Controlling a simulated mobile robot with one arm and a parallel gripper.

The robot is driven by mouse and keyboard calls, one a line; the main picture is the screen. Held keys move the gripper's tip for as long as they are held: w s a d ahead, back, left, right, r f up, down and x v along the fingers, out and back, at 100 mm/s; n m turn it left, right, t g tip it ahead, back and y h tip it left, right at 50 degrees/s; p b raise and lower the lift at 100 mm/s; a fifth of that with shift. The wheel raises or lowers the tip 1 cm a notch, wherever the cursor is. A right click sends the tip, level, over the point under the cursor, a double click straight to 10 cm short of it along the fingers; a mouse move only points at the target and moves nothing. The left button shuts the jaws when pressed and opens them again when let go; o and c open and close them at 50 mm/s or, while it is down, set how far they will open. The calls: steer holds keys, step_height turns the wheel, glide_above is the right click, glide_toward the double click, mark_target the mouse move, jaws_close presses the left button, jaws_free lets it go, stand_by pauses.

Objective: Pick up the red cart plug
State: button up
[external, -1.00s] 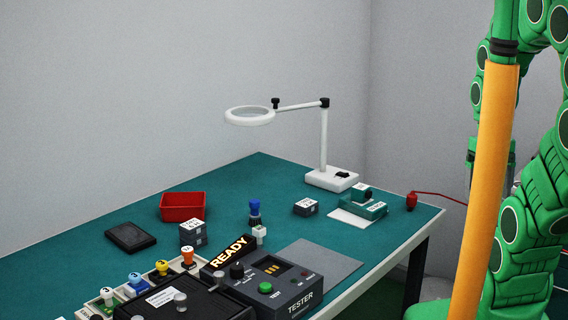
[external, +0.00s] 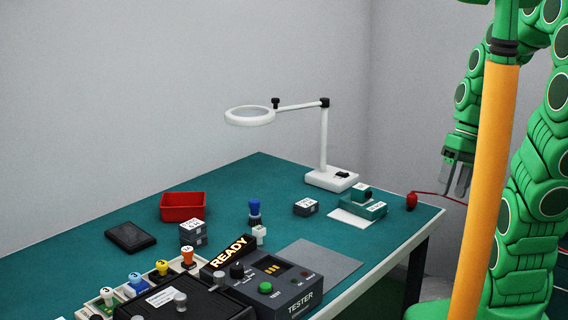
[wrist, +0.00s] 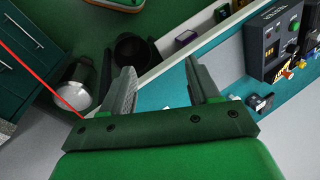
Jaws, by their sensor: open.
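The red cart plug (external: 411,202) stands upright on the green bench top near its right corner, with a red cable running off to the right. My gripper (external: 458,192) is open and empty, with its fingers pointing down, to the right of the plug and apart from it. In the wrist view my gripper (wrist: 160,82) shows two spread fingers with nothing between them. The red cable (wrist: 40,75) runs down the left side there and passes behind the gripper body. I cannot make out the plug in the wrist view.
A green block fixture (external: 364,210) on a white sheet stands just left of the plug. The magnifier lamp (external: 332,180) rises behind it. A tester (external: 285,290), a grey mat (external: 318,265) and a red bin (external: 183,207) lie farther left.

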steer(key=w+a+f+n+y, duration=0.2)
steer(key=w+a+n+y, duration=0.15)
steer(key=w, duration=0.45)
steer(key=n+t+y, duration=0.5)
steer(key=t, duration=0.2)
glide_toward(415, 195)
steer(key=x, duration=0.5)
steer(key=shift+w+d+f, duration=0.1)
steer(key=shift+d+f, duration=0.1)
steer(key=shift+f, duration=0.1)
steer(key=shift+r+x, duration=0.15)
steer(key=shift+x, duration=1.8)
steer(key=shift+r+x, duration=0.15)
steer(key=shift+x, duration=1.8)
steer(key=shift+a, duration=0.1)
steer(key=shift+m, duration=0.25)
steer(key=c, duration=1)
steer(key=shift+r, duration=0.15)
steer(key=shift+c, duration=0.2)
